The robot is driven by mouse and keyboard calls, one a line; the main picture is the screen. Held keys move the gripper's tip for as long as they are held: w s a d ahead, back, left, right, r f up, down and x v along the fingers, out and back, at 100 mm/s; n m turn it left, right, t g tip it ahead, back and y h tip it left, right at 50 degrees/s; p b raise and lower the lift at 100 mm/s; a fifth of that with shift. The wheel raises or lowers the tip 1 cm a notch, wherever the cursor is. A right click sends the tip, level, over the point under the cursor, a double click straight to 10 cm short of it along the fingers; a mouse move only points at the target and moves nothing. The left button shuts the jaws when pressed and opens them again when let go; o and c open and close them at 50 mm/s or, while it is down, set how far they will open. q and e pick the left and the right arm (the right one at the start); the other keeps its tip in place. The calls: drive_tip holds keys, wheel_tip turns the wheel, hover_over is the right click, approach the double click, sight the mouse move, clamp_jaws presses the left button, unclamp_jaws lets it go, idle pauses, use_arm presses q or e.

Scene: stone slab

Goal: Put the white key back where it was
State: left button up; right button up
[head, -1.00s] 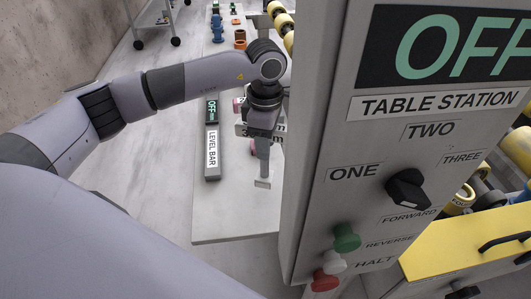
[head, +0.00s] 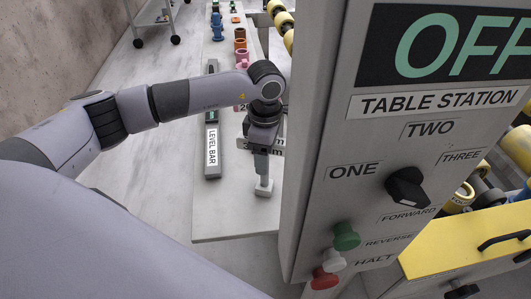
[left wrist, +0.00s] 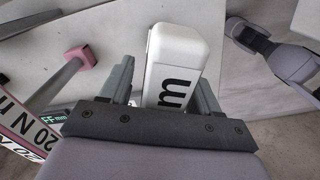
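A white block marked "m", which I take for the white key (left wrist: 176,57), stands between the two fingers of my left gripper (left wrist: 163,85) in the left wrist view. A narrow gap shows beside the left finger; contact at the right finger is unclear. In the head view my left gripper (head: 262,166) points down over the near right part of the slab (head: 225,215). A small white piece (head: 264,188), likely the key's lower end, shows just below the fingers. I cannot tell whether it touches the slab. My right gripper is not in view.
A grey level bar (head: 212,150) lies left of the gripper. Pink pieces (head: 242,57) and orange and blue ones stand farther back. The large TABLE STATION panel (head: 340,200) rises close on the right and hides what is behind it. Bare slab lies in front.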

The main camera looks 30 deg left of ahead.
use_arm(q)
drive_tip(key=shift+r, duration=0.1)
drive_tip(key=shift+r, duration=0.25)
wheel_tip(320, 180, up, 12)
drive_tip(key=shift+f+b, duration=0.2)
drive_tip(key=shift+b, duration=0.45)
